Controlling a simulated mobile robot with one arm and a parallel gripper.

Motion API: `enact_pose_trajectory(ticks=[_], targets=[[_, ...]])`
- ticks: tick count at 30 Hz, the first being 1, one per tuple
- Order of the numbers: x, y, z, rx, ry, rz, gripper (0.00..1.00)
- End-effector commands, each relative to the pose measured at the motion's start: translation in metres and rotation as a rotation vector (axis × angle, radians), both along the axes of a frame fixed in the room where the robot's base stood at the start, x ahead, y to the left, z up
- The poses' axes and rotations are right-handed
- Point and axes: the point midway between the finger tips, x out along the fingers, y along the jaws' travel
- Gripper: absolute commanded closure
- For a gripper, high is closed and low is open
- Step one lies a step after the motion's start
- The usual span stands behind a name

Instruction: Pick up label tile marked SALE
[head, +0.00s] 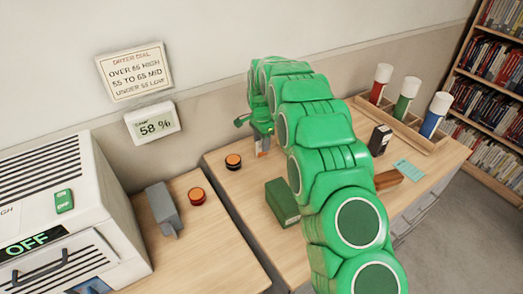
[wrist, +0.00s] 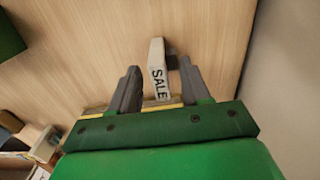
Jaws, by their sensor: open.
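The label tile marked SALE (wrist: 157,72) is a pale narrow piece with dark letters, on the wooden table top (wrist: 95,45). In the wrist view it lies between the two grey fingers of my gripper (wrist: 158,66). The fingers are open, with a gap visible on each side of the tile. A small grey piece shows just right of the tile's far end. In the head view my gripper (head: 262,140) is at the back of the table by the wall, and my green arm hides much of the table.
A dark green box (head: 282,203) and an orange-topped round piece (head: 233,161) stand near my arm. To the right are a black box (head: 380,140), a teal card (head: 409,170) and a wooden tray (head: 430,141) of coloured cylinders. A white machine (head: 110,190) stands left.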

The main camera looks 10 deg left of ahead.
Motion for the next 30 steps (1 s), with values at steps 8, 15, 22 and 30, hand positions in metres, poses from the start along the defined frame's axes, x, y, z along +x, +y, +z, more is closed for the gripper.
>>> enact_pose_trajectory(ticks=[8,15,22,30], targets=[[0.000,0.000,0.000,0.000,0.000,0.000,0.85],[0.000,0.000,0.000,0.000,0.000,0.000,1.00],[0.000,0.000,0.003,0.000,0.000,0.000,1.00],[0.001,0.000,0.028,0.001,-0.004,0.000,1.00]])
